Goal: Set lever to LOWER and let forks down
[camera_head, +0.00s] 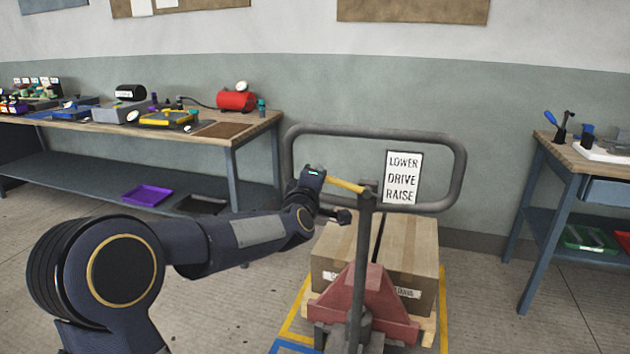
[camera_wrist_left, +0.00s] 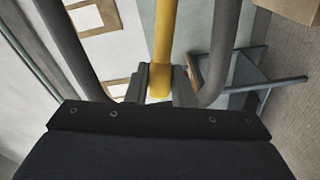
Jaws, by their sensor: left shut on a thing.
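The yellow lever (camera_head: 345,185) sticks out to the left from the top of the pallet truck's grey handle post (camera_head: 363,250). It tilts slightly up toward its left end. A sign (camera_head: 402,178) beside it reads LOWER, DRIVE, RAISE from top to bottom. My left gripper (camera_head: 324,178) is shut on the lever's outer end. In the left wrist view the yellow lever (camera_wrist_left: 164,45) runs between the two fingers (camera_wrist_left: 160,84). The red truck body (camera_head: 362,306) stands in front of a boxed load; the forks are hidden. My right gripper is not in view.
A grey loop handle (camera_head: 375,131) surrounds the lever and sign. A cardboard box (camera_head: 412,250) sits on a wooden pallet (camera_head: 429,325) within yellow floor marking (camera_head: 294,312). A cluttered workbench (camera_head: 235,138) stands left; another bench (camera_head: 560,155) stands right.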

